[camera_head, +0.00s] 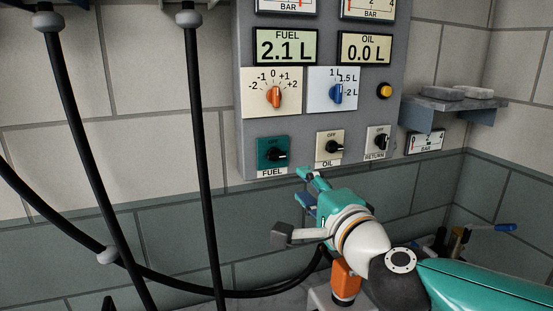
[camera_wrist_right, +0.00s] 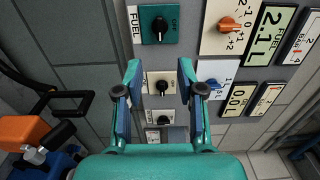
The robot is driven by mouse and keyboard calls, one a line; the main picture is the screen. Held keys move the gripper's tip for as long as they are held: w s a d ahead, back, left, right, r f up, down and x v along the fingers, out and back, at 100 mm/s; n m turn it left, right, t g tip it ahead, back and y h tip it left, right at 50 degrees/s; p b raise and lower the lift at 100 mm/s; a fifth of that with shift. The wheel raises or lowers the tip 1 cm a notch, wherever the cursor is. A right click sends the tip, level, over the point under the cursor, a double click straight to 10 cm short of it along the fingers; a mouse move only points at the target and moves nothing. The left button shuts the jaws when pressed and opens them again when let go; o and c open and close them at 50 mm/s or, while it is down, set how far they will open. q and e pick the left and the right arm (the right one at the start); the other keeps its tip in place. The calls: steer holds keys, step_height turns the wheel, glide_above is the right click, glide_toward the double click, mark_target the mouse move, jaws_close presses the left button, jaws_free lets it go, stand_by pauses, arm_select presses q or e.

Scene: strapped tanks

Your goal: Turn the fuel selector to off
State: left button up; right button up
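The fuel selector (camera_head: 274,155) is a black knob on a dark green plate above the label FUEL, at the panel's lower left. Its pointer appears to face right, away from the OFF mark at the top. It also shows near the top of the right wrist view (camera_wrist_right: 158,28), where the picture is turned sideways. My right gripper (camera_head: 305,184) is just below the panel's lower edge, apart from the selector. In the wrist view its two fingers (camera_wrist_right: 160,70) are spread with nothing between them. My left gripper is not in view.
The oil selector (camera_head: 333,147) and return selector (camera_head: 379,141) sit to the right in the same row. An orange knob (camera_head: 274,96) and a blue knob (camera_head: 337,94) are above. Black hoses (camera_head: 198,130) hang at left. A shelf (camera_head: 446,104) juts out at right.

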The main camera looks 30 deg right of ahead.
mark_target(277, 158)
steer(key=x, duration=1.5)
steer(key=shift+d+f+b, duration=0.15)
steer(key=shift+d+b, duration=0.1)
steer(key=shift+b, duration=0.15)
jaws_close()
